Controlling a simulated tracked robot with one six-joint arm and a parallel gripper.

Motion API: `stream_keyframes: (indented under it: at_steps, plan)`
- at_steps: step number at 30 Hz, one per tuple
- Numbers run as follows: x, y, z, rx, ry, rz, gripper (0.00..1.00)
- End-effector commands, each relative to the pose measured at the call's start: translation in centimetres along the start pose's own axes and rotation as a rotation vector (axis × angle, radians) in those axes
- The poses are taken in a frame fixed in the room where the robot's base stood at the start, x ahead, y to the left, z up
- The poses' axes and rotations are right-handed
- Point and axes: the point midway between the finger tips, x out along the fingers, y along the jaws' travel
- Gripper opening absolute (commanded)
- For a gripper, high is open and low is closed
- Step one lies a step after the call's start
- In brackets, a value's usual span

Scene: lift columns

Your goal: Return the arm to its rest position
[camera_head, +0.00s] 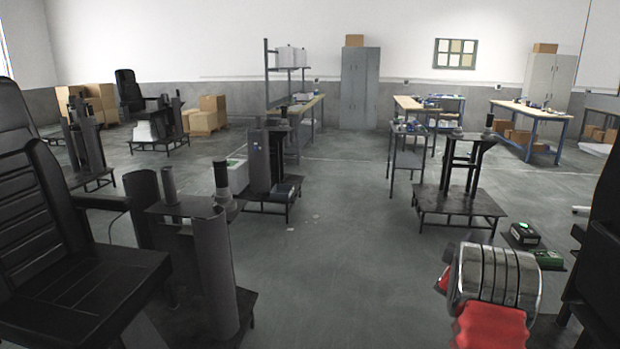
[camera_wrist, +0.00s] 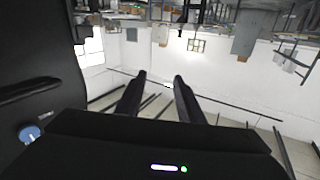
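My gripper (camera_wrist: 159,78) shows in the wrist view as two dark fingers standing apart, with nothing between them. The wrist picture is upside down, with the room's floor at the top and ceiling beams at the bottom. In the head view, part of my arm (camera_head: 490,292), red with a ribbed silver band, is at the lower right. The gripper's fingers are not visible in the head view.
A black chair (camera_head: 70,285) and a lift column (camera_head: 212,265) stand close on the left. Another black chair (camera_head: 603,245) is at the right edge, near my arm. A low stand (camera_head: 458,204) is ahead to the right. The middle floor is clear.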

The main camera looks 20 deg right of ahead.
Motion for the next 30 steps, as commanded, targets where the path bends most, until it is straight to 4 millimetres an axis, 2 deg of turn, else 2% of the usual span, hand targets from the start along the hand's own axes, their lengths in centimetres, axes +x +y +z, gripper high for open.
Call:
stream_keyframes:
  at_steps: [1,6,11,15,22,30]
  plan:
    - [-0.9,-1.8,-1.1,0.003,-0.019,-0.031,0.34]
    - [-4.1,-6.8,-3.4,0.005,-0.1,-0.128,0.34]
    - [-7.8,-10.9,-5.4,-0.002,-0.176,-0.214,0.34]
    - [-11.5,-14.1,-6.9,-0.013,-0.243,-0.288,0.34]
    - [-18.5,-18.2,-9.0,-0.044,-0.352,-0.402,0.34]
    - [-27.6,-21.0,-10.6,-0.096,-0.479,-0.522,0.34]
